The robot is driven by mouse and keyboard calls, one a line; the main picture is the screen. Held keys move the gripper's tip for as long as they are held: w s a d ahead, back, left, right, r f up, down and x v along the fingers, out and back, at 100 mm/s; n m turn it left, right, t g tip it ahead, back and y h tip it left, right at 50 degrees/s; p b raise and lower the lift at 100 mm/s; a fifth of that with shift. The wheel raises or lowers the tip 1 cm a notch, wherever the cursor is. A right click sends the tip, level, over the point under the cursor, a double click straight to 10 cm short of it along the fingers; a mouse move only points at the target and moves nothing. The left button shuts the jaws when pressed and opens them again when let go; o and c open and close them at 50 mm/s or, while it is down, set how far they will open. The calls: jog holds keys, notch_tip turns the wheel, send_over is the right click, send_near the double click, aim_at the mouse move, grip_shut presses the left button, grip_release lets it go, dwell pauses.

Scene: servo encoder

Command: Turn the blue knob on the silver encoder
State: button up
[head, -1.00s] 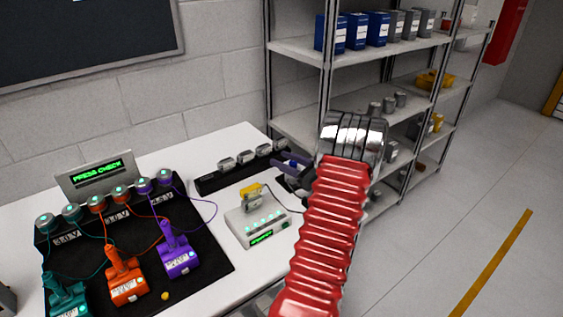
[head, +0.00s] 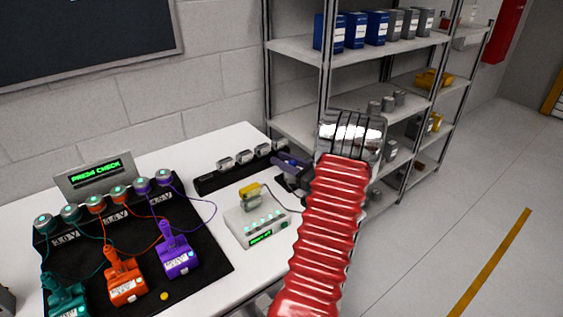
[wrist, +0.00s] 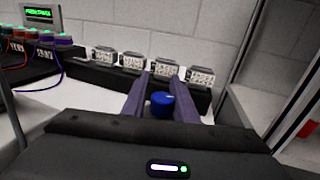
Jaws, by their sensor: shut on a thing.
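The blue knob (wrist: 162,103) shows in the wrist view between the two purple fingers of my gripper (wrist: 164,76). My gripper is shut on it. In the head view my gripper (head: 289,162) is beside the right end of the black rack, and the red arm sleeve covers part of the area. Several silver encoders (wrist: 168,72) stand in a row in the rack; they also show in the head view (head: 225,163). The body that carries the blue knob is hidden by my gripper, so I cannot tell how it joins.
The black rack (head: 206,184) lies at the table's back. A white box (head: 240,224) with green lights and a yellow part sits in front. A black mat (head: 205,278) holds teal, orange and purple devices at left. Metal shelving (head: 300,50) stands behind the table, at right.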

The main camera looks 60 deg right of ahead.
jog(key=shift+w, duration=0.3)
grip_shut()
jog(key=shift+d+h, duration=0.1)
jog(key=shift+h, duration=0.2)
jog(key=shift+d+m+g+h, duration=0.15)
jog(key=shift+m+h, duration=0.3)
jog(key=shift+h, duration=0.1)
jog(key=shift+d+m+g+h, duration=0.1)
jog(key=shift+m+g+h, duration=0.05)
jog(key=shift+m+h, duration=0.35)
jog(key=m+g+h, duration=0.1)
jog(key=h, duration=0.1)
jog(key=m+g+h, duration=0.1)
jog(key=m+h, duration=0.1)
jog(key=shift+s+d, duration=0.2)
jog(key=shift+d, duration=0.2)
jog(key=shift+s+d+m+g+h, duration=0.15)
jog(key=shift+d+m+g+h, duration=0.05)
jog(key=shift+m+g+h, duration=0.5)
jog(key=shift+s+d+m+g+h, duration=0.15)
jog(key=shift+m+g+h, duration=0.3)
jog(key=shift+g+h, duration=0.35)
jog(key=shift+h, duration=0.25)
